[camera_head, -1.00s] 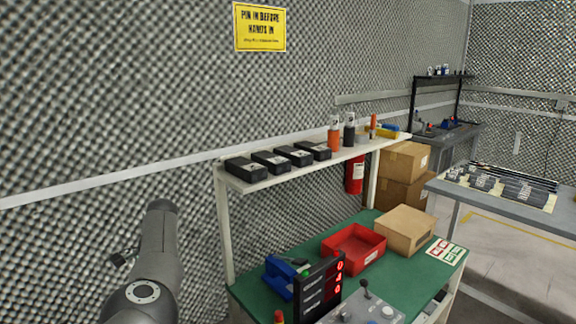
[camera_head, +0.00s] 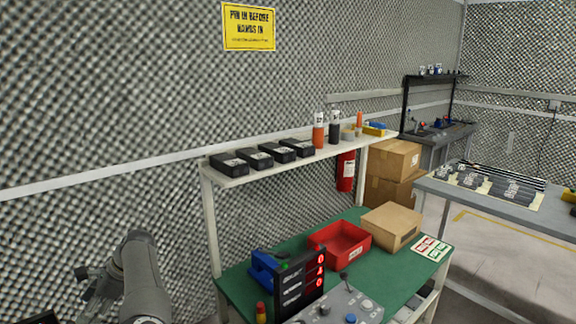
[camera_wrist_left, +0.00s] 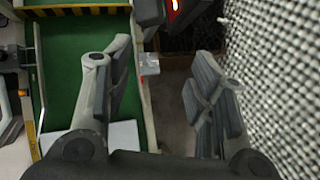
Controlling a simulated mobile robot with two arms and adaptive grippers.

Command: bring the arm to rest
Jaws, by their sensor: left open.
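My left arm (camera_head: 142,285) shows in the lower left of the head view, in front of the foam wall. My left gripper (camera_wrist_left: 155,75) shows in the left wrist view with its two fingers wide apart and nothing between them. A green surface lies behind the left finger, and a gap with dark floor shows between the fingers. The foam wall is close beyond the right finger. My right gripper is in neither view.
A green bench (camera_head: 240,288) holds a red bin (camera_head: 341,262), a cardboard box (camera_head: 392,226) and a control box with red digits (camera_head: 300,280). A shelf (camera_head: 240,176) with black cases stands above. A grey table (camera_head: 465,204) is at right.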

